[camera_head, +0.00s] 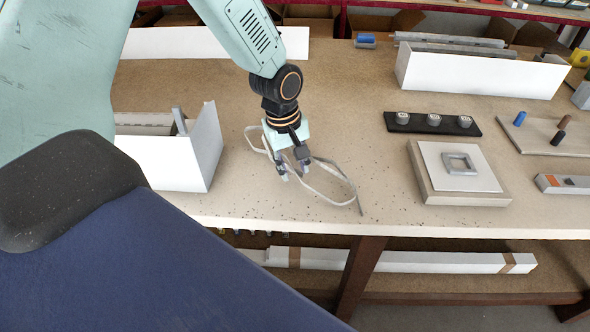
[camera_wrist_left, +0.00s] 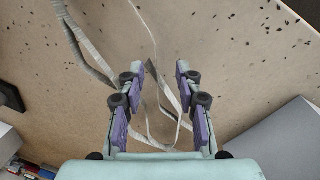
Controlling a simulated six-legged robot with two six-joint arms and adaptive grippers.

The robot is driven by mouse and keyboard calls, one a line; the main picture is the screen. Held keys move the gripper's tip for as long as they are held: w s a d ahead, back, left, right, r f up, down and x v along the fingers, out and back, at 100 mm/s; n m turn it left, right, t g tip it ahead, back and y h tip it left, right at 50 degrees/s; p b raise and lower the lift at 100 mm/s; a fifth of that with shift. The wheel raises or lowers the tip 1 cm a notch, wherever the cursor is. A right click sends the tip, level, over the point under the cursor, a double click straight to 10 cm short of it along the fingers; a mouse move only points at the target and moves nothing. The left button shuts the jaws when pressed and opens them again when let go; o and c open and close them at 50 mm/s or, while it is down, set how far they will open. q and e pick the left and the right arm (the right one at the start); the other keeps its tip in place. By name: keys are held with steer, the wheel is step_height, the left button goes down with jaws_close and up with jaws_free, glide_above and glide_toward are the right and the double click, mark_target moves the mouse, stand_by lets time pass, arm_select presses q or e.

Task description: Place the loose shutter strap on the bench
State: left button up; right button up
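The loose shutter strap (camera_head: 335,177) is a thin grey band in loose loops around my left gripper, over the bench (camera_head: 380,190) near its front edge. Its right end reaches close to that edge. My left gripper (camera_head: 293,170) points down at the strap. In the left wrist view the gripper (camera_wrist_left: 156,72) has its two fingers well apart, and parts of the strap (camera_wrist_left: 168,92) run between and beside them. I see no finger closed on the strap. Whether the strap touches the bench everywhere I cannot tell. My right gripper is not in view.
A white open box (camera_head: 175,160) stands left of the gripper. To the right are a block with a square frame (camera_head: 455,185), a black strip with several knobs (camera_head: 432,123) and a long white box (camera_head: 480,75). Bare bench lies between gripper and block.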

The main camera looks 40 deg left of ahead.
arm_select(q)
step_height(320, 180, up, 10)
steer(key=s+p, duration=0.1)
steer(key=shift+s+r, duration=0.25)
steer(key=shift+a+f, duration=0.1)
steer(key=shift+a, duration=0.05)
